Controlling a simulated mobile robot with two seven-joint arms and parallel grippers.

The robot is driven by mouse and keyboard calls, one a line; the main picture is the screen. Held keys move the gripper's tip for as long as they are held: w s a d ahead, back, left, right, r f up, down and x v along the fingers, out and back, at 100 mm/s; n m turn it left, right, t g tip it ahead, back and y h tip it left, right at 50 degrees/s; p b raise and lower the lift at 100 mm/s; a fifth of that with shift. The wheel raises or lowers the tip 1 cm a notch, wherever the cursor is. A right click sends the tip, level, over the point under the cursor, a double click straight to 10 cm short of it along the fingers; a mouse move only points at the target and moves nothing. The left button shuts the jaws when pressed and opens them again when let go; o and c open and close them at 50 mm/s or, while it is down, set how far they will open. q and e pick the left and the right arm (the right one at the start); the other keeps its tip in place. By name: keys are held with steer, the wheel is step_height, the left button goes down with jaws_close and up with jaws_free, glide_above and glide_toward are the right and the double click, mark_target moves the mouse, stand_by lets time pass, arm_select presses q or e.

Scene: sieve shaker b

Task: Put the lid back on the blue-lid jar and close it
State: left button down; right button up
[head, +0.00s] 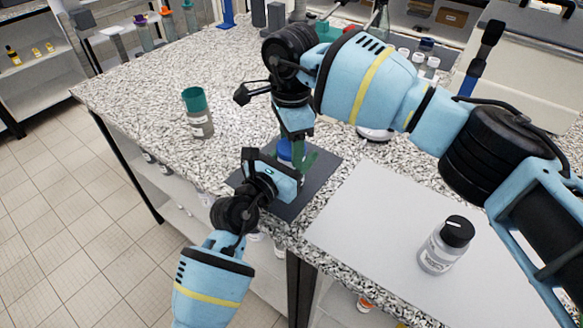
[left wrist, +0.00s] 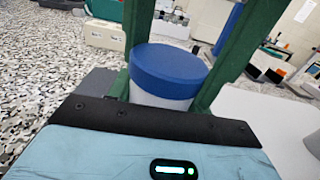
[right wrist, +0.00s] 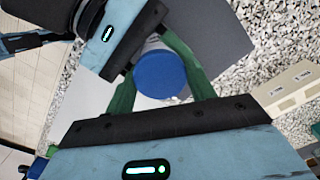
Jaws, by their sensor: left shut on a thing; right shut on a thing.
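The blue-lid jar shows in the left wrist view as a pale body (left wrist: 160,99) with the blue lid (left wrist: 168,70) on top, upright. In the head view only a bit of blue lid (head: 285,149) shows between my grippers. My left gripper (head: 290,170) is shut on the jar body from the near side. My right gripper (head: 297,145) comes down from above and is shut on the lid. The right wrist view looks down on the round lid (right wrist: 160,74) between green fingers. Whether the lid is fully tightened cannot be told.
A dark mat (head: 322,160) lies under the jar near the counter edge. A grey jar with a teal lid (head: 194,99) stands to the left. A clear jar with a black lid (head: 440,248) stands on a white sheet (head: 365,215) at the right. Open counter lies left.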

steer(key=shift+m, duration=0.4)
steer(key=o, duration=1.1)
steer(key=shift+r, duration=0.1)
steer(key=shift+r, duration=2.2)
steer(key=shift+c, duration=0.5)
